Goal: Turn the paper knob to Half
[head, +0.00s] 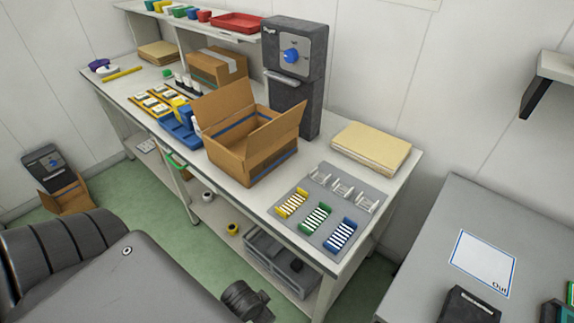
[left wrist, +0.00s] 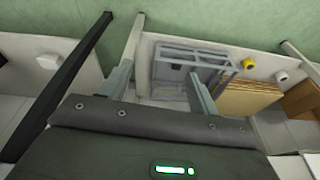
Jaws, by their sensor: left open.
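The dark grey paper dispenser (head: 293,105) stands upright at the back of the workbench, behind an open cardboard box. Its round blue knob (head: 291,56) sits on a light grey square plate on the front. Small marks surround the knob, but they are too small to read, so I cannot tell its setting. My left gripper (left wrist: 160,88) shows in the left wrist view, its two fingers apart and nothing between them. It points toward the bench's lower shelf, far from the knob. My right gripper is not in view.
The open cardboard box (head: 245,150) stands in front of the dispenser. A yellowish paper stack (head: 370,148) lies right of it. A grey mat (head: 348,190) holds coloured racks at the bench's front right. A grey crate (head: 282,262) sits on the lower shelf. Another dark unit (head: 45,166) stands on the floor.

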